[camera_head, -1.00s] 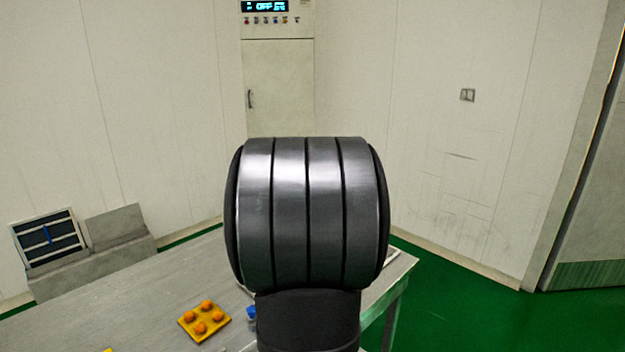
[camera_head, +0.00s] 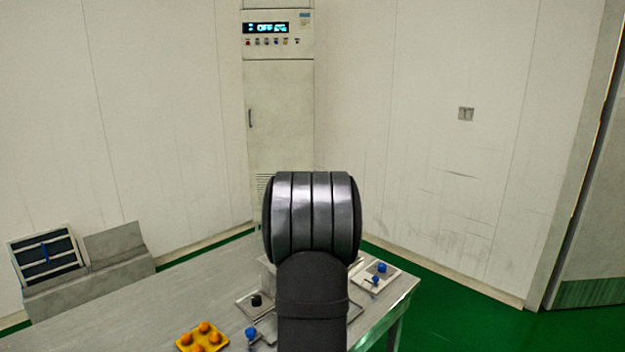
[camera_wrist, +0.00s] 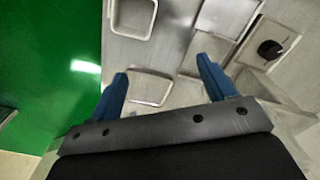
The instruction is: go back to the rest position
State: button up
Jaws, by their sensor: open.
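My gripper (camera_wrist: 163,88) shows in the wrist view with its two blue fingers spread apart and nothing between them. It is above the metal worktable, with shallow metal trays (camera_wrist: 150,88) below and beyond the fingers. In the head view my dark arm fills the lower middle and hides the gripper and part of the table (camera_head: 130,305).
A yellow plate with orange balls (camera_head: 203,338) lies near the table's front. Blue knobs (camera_head: 382,268) and a black knob (camera_head: 257,300) sit on metal plates; the black knob also shows in the wrist view (camera_wrist: 270,49). A control cabinet (camera_head: 279,110) stands behind. Green floor lies right.

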jog(key=shift+s+a+r+n, duration=0.2)
jog(key=shift+s+n, duration=0.25)
jog(key=shift+s, duration=0.25)
jog(key=shift+s+a+r+n, duration=0.15)
jog(key=shift+s+n, duration=0.3)
jog(key=shift+s, duration=0.25)
jog(key=shift+d, duration=0.1)
jog(key=shift+o, duration=0.4)
dwell(0.5)
jog(key=s+a+r+n, duration=0.3)
jog(key=s+a+n, duration=0.2)
jog(key=s+a, duration=0.2)
jog(key=s+a+r+n, duration=0.3)
jog(key=s+a+n, duration=0.2)
jog(key=s+a, duration=0.2)
notch_tip(320, 180, down, 11)
jog(key=shift+w+d+f, duration=0.1)
jog(key=shift+w+d, duration=0.05)
jog(key=shift+d+f, duration=0.2)
jog(key=shift+f, duration=1.2)
jog(key=shift+d+f, duration=0.2)
jog(key=shift+f, duration=1.15)
